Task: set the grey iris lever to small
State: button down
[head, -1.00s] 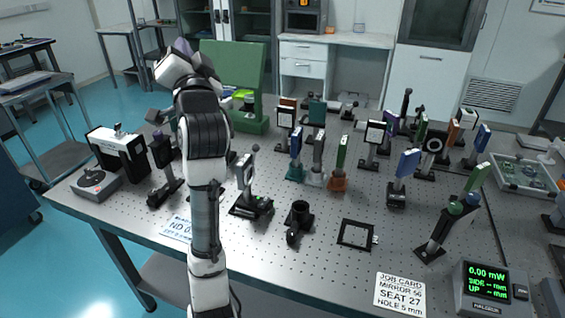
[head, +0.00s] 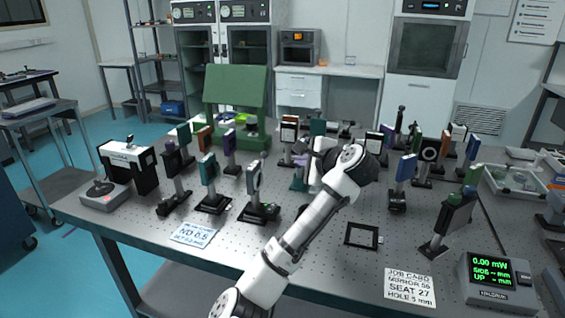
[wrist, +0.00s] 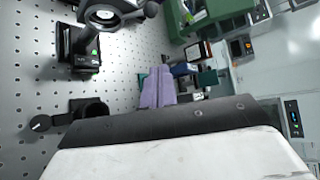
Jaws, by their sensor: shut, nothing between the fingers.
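The iris (head: 254,180) stands upright on a black base towards the front middle of the table, left of my gripper. I cannot read any size marks. My gripper (head: 287,157) is shut and empty, its pale lavender fingers pointing left towards the iris, apart from it. The fingers also show in the wrist view (wrist: 160,72).
A black tube holder (wrist: 90,108) stands near the iris, mostly behind my arm in the head view. A flat black frame (head: 362,235) and job card (head: 409,287) lie at the front. Several mounts crowd the right.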

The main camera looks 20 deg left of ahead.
aim_at(263, 161)
dwell(0.3)
jog(key=w+a+f+p, duration=0.2)
jog(key=w+a+p, duration=0.1)
jog(key=a, duration=0.5)
jog(key=shift+w+a+p, duration=0.25)
jog(key=shift+a+p, duration=0.05)
jog(key=shift+p, duration=0.55)
